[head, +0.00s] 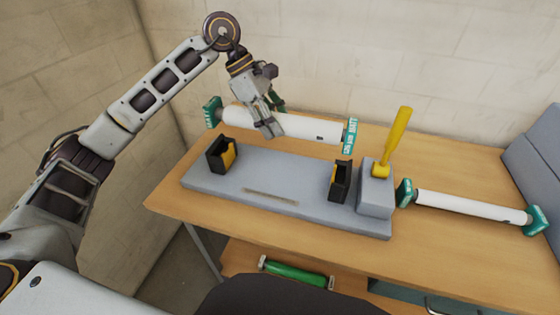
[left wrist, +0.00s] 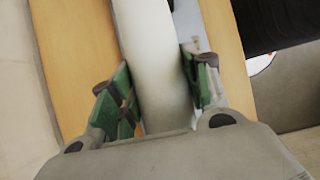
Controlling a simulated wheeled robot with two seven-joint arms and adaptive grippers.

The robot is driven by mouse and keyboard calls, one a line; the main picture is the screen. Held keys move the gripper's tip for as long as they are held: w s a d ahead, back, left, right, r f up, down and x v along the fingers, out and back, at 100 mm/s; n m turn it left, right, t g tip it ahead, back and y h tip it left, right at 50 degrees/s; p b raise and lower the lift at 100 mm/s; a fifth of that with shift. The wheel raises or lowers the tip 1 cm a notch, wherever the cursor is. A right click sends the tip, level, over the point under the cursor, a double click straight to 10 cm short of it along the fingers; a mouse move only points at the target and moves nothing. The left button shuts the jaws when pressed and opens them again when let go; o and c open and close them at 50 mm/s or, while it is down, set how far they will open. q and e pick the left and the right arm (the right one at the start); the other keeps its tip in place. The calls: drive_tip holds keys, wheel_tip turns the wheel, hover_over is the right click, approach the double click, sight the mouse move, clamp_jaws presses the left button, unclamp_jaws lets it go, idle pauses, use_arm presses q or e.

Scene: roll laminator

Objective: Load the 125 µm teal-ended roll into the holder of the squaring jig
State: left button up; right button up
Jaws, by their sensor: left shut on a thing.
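My left gripper (head: 270,118) is shut around the middle of a white roll with teal ends (head: 308,127). The roll lies crosswise behind the jig's holder posts, apart from them; its exact height is hard to tell. Its end label is too small to read surely. In the left wrist view the roll (left wrist: 150,45) passes between my green finger pads (left wrist: 158,85). The squaring jig (head: 265,182) has a grey base with a left black-and-yellow post (head: 222,154) and a right one (head: 340,181), both empty. My right gripper is not in view.
A second white roll with teal ends (head: 470,205) lies on the table (head: 440,250) right of the jig. A grey block (head: 376,198) with an upright yellow lever (head: 396,138) stands at the jig's right end. A green roll (head: 296,274) is below the tabletop.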

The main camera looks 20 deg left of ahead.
use_arm(q)
drive_tip(key=shift+r, duration=0.1)
drive_tip(key=shift+f, duration=0.6)
wheel_tip(320, 180, down, 5)
drive_tip(key=shift+f, duration=0.1)
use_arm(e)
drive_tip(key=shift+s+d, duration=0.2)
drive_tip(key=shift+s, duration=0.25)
